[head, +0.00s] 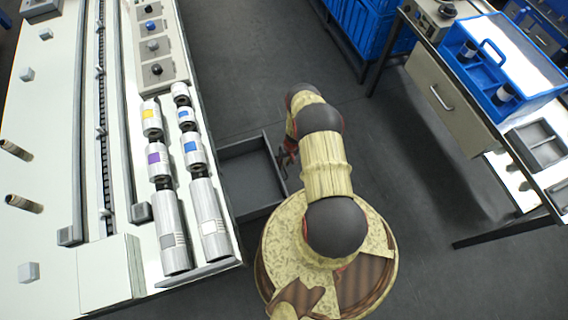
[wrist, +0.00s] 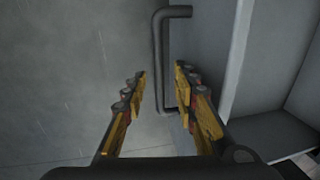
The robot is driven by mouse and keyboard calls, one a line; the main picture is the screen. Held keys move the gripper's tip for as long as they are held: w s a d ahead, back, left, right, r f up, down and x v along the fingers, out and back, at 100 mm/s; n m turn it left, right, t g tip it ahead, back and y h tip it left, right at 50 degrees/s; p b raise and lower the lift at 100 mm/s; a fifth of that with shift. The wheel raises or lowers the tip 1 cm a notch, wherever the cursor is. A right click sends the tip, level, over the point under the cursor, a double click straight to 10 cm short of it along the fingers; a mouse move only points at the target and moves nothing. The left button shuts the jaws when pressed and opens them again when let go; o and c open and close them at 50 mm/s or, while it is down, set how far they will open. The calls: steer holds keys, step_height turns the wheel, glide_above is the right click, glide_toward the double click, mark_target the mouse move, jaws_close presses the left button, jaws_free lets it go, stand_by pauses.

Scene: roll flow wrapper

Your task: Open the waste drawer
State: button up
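The grey waste drawer (head: 262,205) sticks out from the right side of the long white machine, and its empty-looking inside shows in the head view. In the wrist view its front panel (wrist: 208,50) stands to the right, with part of the inside beyond. A dark bar handle (wrist: 158,60) is on that front. My gripper (wrist: 160,85) is open, with the handle bar in the gap between its fingers in the picture. I cannot tell whether a finger touches it. In the head view my gripper (head: 288,156) is beside the drawer's outer edge, partly hidden by my arm.
The machine top (head: 60,130) carries several cylinders and a control panel (head: 158,70). At right a table holds a blue bin (head: 490,60), above a closed beige drawer (head: 445,105). Blue crates (head: 365,35) stand at the back. Grey floor (head: 235,60) is clear between machine and table.

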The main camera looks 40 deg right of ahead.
step_height(320, 180, up, 12)
steer(key=d, duration=0.2)
steer(key=shift+s, duration=0.4)
steer(key=shift+f, duration=0.15)
stand_by(0.6)
